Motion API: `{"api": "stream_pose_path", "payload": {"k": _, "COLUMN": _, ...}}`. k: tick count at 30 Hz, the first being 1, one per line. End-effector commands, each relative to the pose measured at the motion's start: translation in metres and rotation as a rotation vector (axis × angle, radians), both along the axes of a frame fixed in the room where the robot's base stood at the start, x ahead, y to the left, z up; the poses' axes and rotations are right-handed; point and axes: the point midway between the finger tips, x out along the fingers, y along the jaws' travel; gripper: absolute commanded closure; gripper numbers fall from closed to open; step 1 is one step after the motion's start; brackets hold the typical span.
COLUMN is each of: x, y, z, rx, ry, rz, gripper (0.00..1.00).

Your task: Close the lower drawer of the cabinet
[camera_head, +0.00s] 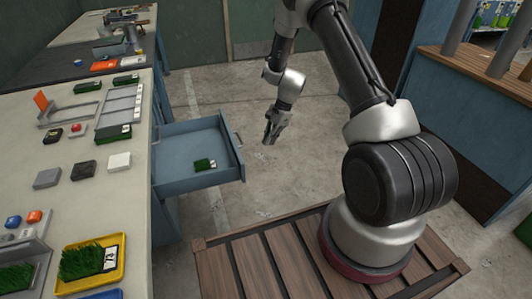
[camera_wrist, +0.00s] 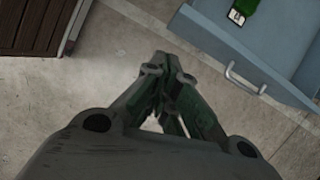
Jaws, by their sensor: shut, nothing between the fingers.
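A blue-grey drawer (camera_head: 180,165) stands pulled out from the blue cabinet (camera_head: 165,215) under the counter. I cannot tell from these views whether it is the lower one. A small green turf piece with a white label (camera_head: 204,164) lies in it. My gripper (camera_head: 271,136) is shut and empty, to the right of the drawer front and apart from it. In the wrist view, my gripper (camera_wrist: 165,62) points at the floor, with the drawer (camera_wrist: 215,35) at upper right. The drawer's metal handle (camera_wrist: 245,78) shows to the right of the fingertips, not touching them.
The pale counter (camera_head: 110,195) carries turf samples, small blocks, a grey tray and a yellow tray (camera_head: 120,270). A slatted wooden platform (camera_head: 250,265) lies under my base. Bare concrete floor (camera_head: 225,95) is open beyond the drawer. A wood-topped blue counter (camera_head: 480,72) stands at right.

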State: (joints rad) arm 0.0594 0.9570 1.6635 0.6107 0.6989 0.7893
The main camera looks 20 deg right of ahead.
Motion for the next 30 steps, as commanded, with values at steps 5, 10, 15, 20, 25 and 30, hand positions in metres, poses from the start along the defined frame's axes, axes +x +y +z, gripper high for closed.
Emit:
{"api": "stream_pose_path", "payload": {"k": 5, "x": 0.015, "y": 0.003, "z": 0.002, "rx": -0.002, "ry": 0.009, "rz": -0.159, "gripper": 1.00}}
{"api": "stream_pose_path", "payload": {"k": 10, "x": 0.016, "y": 0.003, "z": -0.001, "rx": -0.008, "ry": 0.025, "rz": -0.211, "gripper": 1.00}}
{"api": "stream_pose_path", "payload": {"k": 15, "x": 0.015, "y": 0.011, "z": -0.021, "rx": -0.008, "ry": 0.029, "rz": -0.211, "gripper": 1.00}}
{"api": "stream_pose_path", "payload": {"k": 20, "x": 0.015, "y": 0.023, "z": -0.053, "rx": -0.008, "ry": 0.029, "rz": -0.210, "gripper": 1.00}}
{"api": "stream_pose_path", "payload": {"k": 25, "x": 0.014, "y": 0.037, "z": -0.086, "rx": -0.008, "ry": 0.029, "rz": -0.209, "gripper": 1.00}}
{"api": "stream_pose_path", "payload": {"k": 30, "x": 0.015, "y": 0.061, "z": -0.091, "rx": -0.008, "ry": 0.025, "rz": -0.208, "gripper": 1.00}}
